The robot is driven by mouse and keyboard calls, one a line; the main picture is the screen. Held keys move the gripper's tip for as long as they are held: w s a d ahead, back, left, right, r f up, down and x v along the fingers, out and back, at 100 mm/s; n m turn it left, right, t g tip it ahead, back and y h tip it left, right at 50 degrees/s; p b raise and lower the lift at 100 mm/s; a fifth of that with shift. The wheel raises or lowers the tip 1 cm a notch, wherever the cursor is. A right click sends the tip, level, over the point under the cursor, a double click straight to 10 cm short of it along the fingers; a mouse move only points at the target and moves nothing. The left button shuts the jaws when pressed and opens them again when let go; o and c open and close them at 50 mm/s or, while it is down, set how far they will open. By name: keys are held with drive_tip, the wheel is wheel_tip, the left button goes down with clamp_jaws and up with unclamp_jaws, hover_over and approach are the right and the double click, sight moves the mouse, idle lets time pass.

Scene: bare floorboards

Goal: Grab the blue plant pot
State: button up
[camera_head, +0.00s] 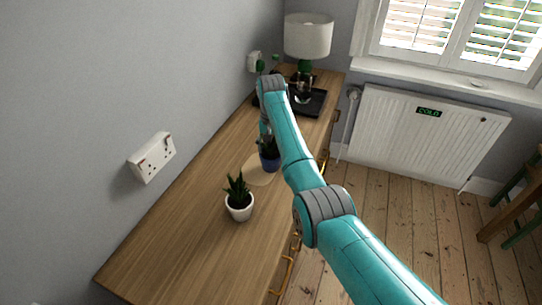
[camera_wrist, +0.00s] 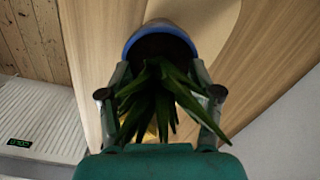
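The blue plant pot (camera_head: 270,161) holds a dark green spiky plant and stands on a pale round board (camera_head: 258,171) on the wooden sideboard. In the wrist view the pot's blue rim (camera_wrist: 160,33) is at the top centre, with the leaves pointing towards the camera. My gripper (camera_wrist: 160,70) is over the plant, its fingers spread to either side of the leaves with their tips by the rim. I cannot tell whether the tips touch the pot. In the head view my gripper (camera_head: 265,135) is partly hidden behind my arm.
A white pot (camera_head: 239,207) with a small succulent stands nearer on the sideboard (camera_head: 190,225). Behind are a black tray (camera_head: 312,102) with glassware and a lamp (camera_head: 307,38). A wall (camera_head: 100,90) with a socket (camera_head: 153,157) borders the left. A radiator (camera_head: 425,130) stands right.

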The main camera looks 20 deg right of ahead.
clamp_jaws()
drive_tip(key=shift+r, duration=0.15)
